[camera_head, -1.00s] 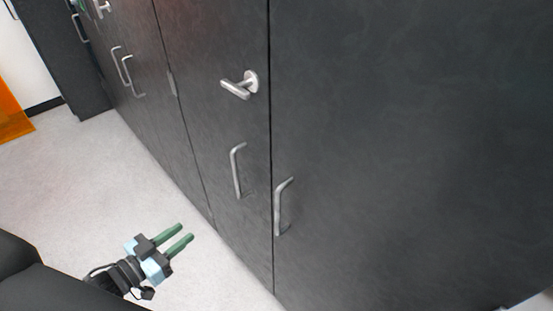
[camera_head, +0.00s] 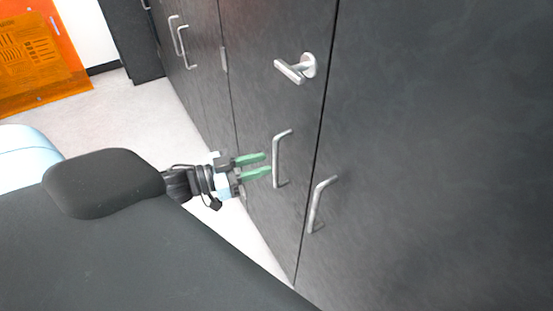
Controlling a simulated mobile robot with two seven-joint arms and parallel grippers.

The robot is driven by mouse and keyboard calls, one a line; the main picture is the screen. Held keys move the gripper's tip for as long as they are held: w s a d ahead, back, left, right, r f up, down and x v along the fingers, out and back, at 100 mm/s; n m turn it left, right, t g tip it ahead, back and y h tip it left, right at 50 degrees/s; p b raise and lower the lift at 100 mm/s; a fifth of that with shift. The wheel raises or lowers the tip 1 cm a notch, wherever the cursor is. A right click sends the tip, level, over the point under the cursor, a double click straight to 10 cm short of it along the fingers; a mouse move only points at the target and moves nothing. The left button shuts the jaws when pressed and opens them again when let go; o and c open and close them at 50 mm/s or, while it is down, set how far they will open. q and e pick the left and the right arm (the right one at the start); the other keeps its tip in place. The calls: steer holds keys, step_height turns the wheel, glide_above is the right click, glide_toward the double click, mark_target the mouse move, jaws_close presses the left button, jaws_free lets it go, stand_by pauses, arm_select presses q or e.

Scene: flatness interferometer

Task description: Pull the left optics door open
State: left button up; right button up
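The dark left optics door (camera_head: 262,108) is flush with the cabinet front and looks shut. Its silver vertical bar handle (camera_head: 276,160) is near the door's right edge, with a silver lever handle (camera_head: 297,68) above it. My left gripper (camera_head: 269,165), with two green fingers, is open and empty. Its fingertips point at the bar handle and are just left of it in the picture; I cannot tell whether they touch it. My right gripper is not in view.
A second dark door (camera_head: 430,150) with its own bar handle (camera_head: 319,203) adjoins on the right. More cabinet doors with handles (camera_head: 178,42) run back to the left. An orange panel (camera_head: 40,60) stands at the far left. The pale floor (camera_head: 130,125) between is clear.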

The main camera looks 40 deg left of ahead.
arm_select(q)
steer(key=shift+x, duration=2.4)
jaws_close()
